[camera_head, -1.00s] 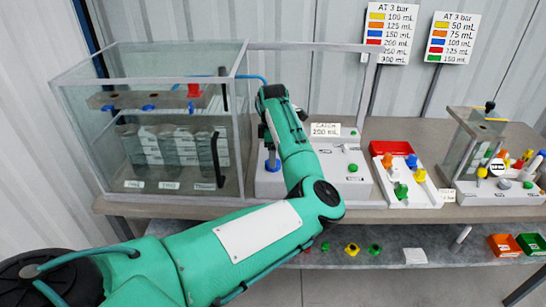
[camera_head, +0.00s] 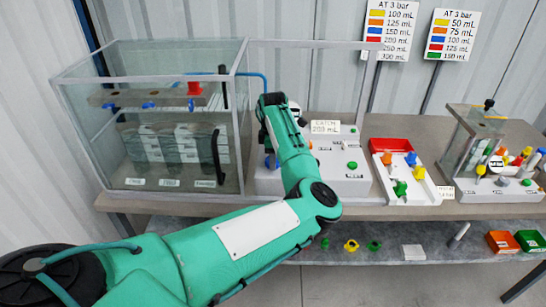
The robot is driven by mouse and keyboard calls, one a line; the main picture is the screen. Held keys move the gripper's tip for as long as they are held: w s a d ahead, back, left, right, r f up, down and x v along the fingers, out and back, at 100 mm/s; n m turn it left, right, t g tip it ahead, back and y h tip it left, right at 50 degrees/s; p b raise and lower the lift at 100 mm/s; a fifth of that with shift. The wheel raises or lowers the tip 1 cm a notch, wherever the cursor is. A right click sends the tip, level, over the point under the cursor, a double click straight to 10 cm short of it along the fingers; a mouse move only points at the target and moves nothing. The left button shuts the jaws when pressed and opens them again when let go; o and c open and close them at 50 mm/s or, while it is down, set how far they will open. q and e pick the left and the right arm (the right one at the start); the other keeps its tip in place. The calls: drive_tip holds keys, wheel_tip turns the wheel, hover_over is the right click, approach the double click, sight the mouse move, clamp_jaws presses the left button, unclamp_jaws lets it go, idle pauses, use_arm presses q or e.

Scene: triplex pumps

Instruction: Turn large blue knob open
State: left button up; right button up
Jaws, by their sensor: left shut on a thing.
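The large blue knob (camera_head: 270,161) stands on the white pump panel (camera_head: 335,178), just left of my left forearm. Only part of it shows. My left arm reaches across from the lower left, and its wrist bends down over the panel. My left gripper (camera_head: 272,147) is mostly hidden behind the arm. It is shut on the large blue knob, though the fingertips' contact is not clearly visible. My right gripper is not in view.
A glass tank (camera_head: 75,125) stands left of the panel. A red bin (camera_head: 391,146), a tray with coloured knobs (camera_head: 405,190) and a smaller pump unit (camera_head: 475,150) stand right. Loose parts and bins (camera_head: 502,242) lie on the lower shelf.

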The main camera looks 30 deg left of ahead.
use_arm(q)
drive_tip(key=shift+r+m+p, duration=0.15)
drive_tip(key=shift+m+p, duration=0.35)
drive_tip(key=shift+p, duration=0.3)
drive_tip(key=m+p, duration=1)
drive_tip(key=p, duration=0.1)
drive_tip(key=shift+a+r, duration=0.1)
drive_tip(key=m+p, duration=0.3)
drive_tip(key=m, duration=0.1)
drive_tip(key=shift+m+p, duration=0.95)
drive_tip(key=shift+m, duration=0.45)
drive_tip(key=shift+f, duration=0.2)
drive_tip(key=o, duration=1)
